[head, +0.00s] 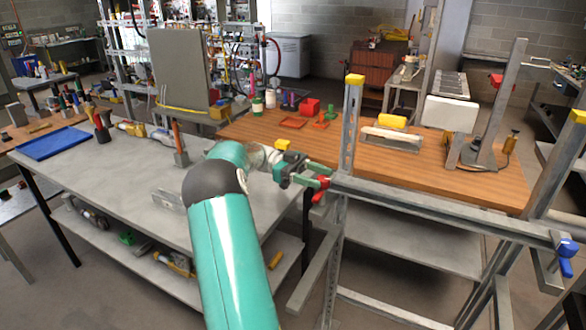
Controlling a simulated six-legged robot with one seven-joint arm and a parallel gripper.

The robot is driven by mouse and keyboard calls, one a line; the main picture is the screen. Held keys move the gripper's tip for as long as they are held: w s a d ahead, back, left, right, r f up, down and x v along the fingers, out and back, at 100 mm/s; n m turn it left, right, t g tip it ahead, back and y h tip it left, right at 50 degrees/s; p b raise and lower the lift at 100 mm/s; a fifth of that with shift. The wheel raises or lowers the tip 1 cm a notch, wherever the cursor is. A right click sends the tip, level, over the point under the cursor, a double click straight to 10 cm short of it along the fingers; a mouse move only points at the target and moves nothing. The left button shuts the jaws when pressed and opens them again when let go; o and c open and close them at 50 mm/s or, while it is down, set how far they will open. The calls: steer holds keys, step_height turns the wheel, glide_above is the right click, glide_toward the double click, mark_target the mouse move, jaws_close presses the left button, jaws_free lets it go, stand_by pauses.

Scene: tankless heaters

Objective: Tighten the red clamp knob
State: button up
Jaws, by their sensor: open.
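The red clamp knob (318,196) is at the left end of the horizontal metal rail (430,205), beside the slotted upright. It is small in the head view and partly hard to separate from the gripper. My gripper (316,176) is at the end of my teal arm, right at the red knob and the rail end. Its jaws are open. Whether a finger touches the knob cannot be told.
A blue clamp knob (567,248) is at the rail's right end. The slotted upright (350,125) with a yellow cap stands close to my gripper. A grey workbench (110,175) is to the left, and a wooden bench (430,178) with tools stands behind the rail.

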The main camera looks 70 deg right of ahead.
steer(key=w+d, duration=0.2)
steer(key=w, duration=0.7)
steer(key=shift+w, duration=0.1)
steer(key=shift+w, duration=1.1)
